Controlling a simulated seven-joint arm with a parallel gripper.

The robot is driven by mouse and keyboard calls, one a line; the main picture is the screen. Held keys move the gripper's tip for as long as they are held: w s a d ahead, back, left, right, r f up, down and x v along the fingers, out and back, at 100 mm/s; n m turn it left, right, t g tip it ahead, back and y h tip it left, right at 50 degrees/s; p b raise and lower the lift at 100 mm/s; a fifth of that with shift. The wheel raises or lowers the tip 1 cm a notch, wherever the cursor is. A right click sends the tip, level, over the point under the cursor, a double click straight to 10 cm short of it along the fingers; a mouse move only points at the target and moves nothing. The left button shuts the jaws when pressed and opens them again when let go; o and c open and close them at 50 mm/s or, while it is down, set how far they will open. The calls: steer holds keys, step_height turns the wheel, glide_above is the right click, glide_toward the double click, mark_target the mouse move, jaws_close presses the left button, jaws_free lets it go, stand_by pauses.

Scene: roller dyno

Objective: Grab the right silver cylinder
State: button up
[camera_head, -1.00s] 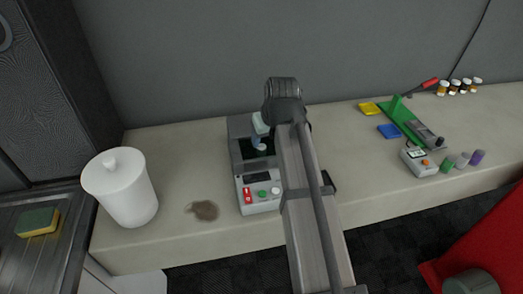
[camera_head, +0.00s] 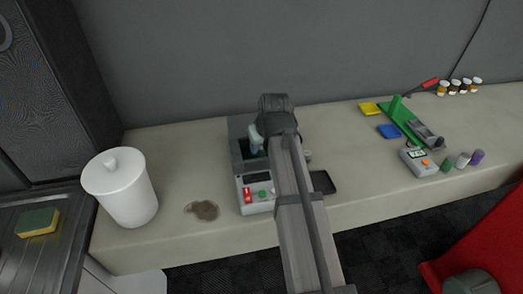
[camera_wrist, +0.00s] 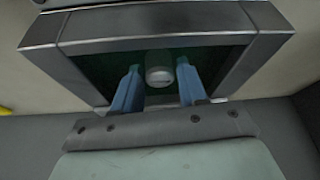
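In the wrist view, a short silver-grey cylinder (camera_wrist: 159,74) with a round pale end sits in the dark recess of a metal-framed machine. My gripper (camera_wrist: 158,86) has its two blue fingers apart, one on each side of the cylinder. Whether either finger touches it I cannot tell. In the head view, my gripper (camera_head: 256,146) reaches down into the recess of the grey machine (camera_head: 239,128), and my arm hides much of its right side. The cylinder in the recess is hidden there. I see no second cylinder in the recess.
The machine's front panel has red, green and white buttons (camera_head: 262,193). A dark flat object (camera_head: 322,182) lies right of my arm.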

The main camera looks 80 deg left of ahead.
jaws_close()
steer(key=shift+r, duration=0.1)
